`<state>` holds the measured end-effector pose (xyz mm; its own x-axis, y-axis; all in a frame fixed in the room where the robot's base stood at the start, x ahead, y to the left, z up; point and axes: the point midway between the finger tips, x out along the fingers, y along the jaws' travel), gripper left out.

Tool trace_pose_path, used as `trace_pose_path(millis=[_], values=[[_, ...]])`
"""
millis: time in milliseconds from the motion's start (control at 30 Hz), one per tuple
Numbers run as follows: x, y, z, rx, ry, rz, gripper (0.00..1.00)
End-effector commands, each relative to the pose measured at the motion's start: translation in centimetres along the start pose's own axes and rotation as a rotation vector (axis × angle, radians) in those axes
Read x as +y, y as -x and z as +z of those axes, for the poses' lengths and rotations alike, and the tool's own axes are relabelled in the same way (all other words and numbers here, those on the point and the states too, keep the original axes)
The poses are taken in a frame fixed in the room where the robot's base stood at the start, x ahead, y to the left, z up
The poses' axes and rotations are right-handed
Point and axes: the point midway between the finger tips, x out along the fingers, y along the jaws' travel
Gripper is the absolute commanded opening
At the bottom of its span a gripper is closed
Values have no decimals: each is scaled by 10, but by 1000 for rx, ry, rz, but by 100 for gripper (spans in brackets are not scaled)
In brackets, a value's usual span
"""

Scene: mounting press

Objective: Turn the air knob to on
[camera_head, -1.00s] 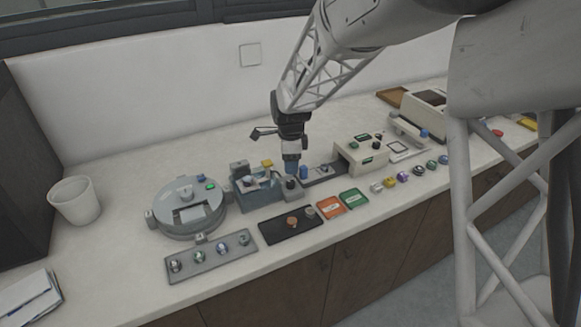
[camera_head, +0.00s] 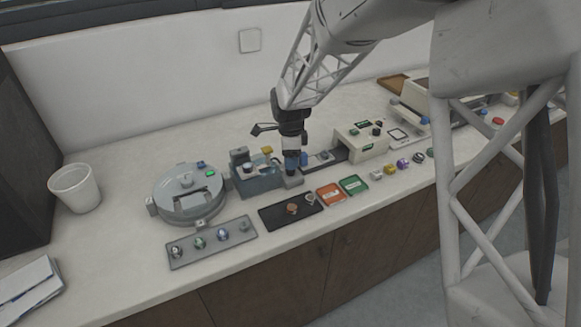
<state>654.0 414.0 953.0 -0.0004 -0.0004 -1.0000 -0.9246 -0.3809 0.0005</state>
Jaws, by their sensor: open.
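The mounting press (camera_head: 255,183) is a blue-grey block on the bench, just right of the round grey machine. A small grey block (camera_head: 294,181) adjoins its right side. A dark knob on that block, seen earlier, is now covered by my gripper, so its setting cannot be read. I take it to be the air knob, but no label is legible. My gripper (camera_head: 291,170) points straight down over this block, with its blue-tinted tips at the knob's place. It is open. Whether the fingers are around the knob or touching it cannot be told.
A blue piece (camera_head: 304,158) stands close behind my gripper. A black tray (camera_head: 275,217) with small parts lies in front, beside orange (camera_head: 330,194) and green (camera_head: 354,185) cards. A beige device (camera_head: 361,145) is at right. A grey sample tray (camera_head: 211,243) lies at front left.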

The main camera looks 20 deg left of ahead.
Motion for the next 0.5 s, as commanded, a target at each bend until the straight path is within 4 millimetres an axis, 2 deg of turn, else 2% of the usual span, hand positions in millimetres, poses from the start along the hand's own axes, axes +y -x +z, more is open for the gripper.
trace_pose_path(millis=[200, 500], values=[[0, -27, 0, 0, 0, 2, 57], [0, -45, 0, 0, 0, 0, 57]])
